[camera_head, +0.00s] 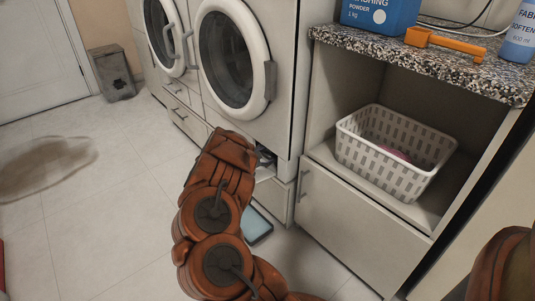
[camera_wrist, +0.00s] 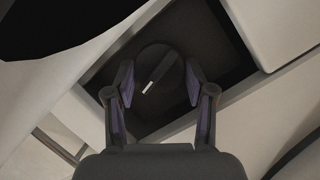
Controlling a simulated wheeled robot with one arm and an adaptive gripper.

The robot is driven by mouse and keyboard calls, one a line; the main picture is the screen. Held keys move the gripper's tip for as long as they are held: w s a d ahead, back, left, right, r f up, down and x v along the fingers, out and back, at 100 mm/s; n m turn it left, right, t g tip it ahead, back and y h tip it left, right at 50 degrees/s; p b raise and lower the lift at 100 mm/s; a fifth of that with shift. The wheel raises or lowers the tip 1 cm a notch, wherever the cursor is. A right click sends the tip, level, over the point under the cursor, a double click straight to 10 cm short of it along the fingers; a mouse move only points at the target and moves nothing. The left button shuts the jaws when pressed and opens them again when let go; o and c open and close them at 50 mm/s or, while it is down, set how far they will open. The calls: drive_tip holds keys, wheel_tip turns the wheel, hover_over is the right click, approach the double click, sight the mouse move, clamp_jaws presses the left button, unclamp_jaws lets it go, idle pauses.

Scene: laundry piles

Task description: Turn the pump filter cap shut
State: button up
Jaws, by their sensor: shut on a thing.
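The pump filter cap (camera_wrist: 152,62) is a dark round disc with a raised bar across it, set in a dark recess low on the machine. The bar slants from lower left to upper right and has a white mark at its lower end. My gripper (camera_wrist: 160,83) has one finger on each side of the cap, shut on it. The exact contact is hard to see in the dark. In the head view, my gripper (camera_head: 265,156) shows only in part at the opening under the washing machine (camera_head: 237,60), and my orange arm hides the cap.
A shallow blue-grey tray (camera_head: 256,226) lies on the floor below the opening. To the right stand a cabinet (camera_head: 345,222) and a white basket (camera_head: 378,164) with something pink inside. A second machine (camera_head: 165,35) is at left. The floor at left is open, with a greyish patch (camera_head: 45,165).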

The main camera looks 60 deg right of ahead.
drive_tip(key=n+p, duration=0.1)
drive_tip(key=g+p, duration=0.1)
drive_tip(key=p, duration=0.1)
drive_tip(key=shift+r+n, duration=0.3)
drive_tip(key=shift+n, duration=0.1)
drive_tip(key=shift+w+f+n+g+y+p, duration=0.15)
drive_tip(key=shift+n+g+y+p, duration=0.35)
drive_tip(key=shift+n+p, duration=0.5)
drive_tip(key=n+g, duration=0.1)
drive_tip(key=n, duration=0.1)
drive_tip(key=n+g, duration=0.1)
drive_tip(key=n, duration=0.1)
drive_tip(key=shift+w+f, duration=0.15)
drive_tip(key=shift+f, duration=0.15)
drive_tip(key=shift+d+f+n+g, duration=0.1)
drive_tip(key=shift+n+g, duration=0.9)
drive_tip(key=shift+n, duration=0.5)
drive_tip(key=shift+b, duration=0.3)
drive_tip(key=o, duration=0.9)
drive_tip(key=shift+w, duration=0.1)
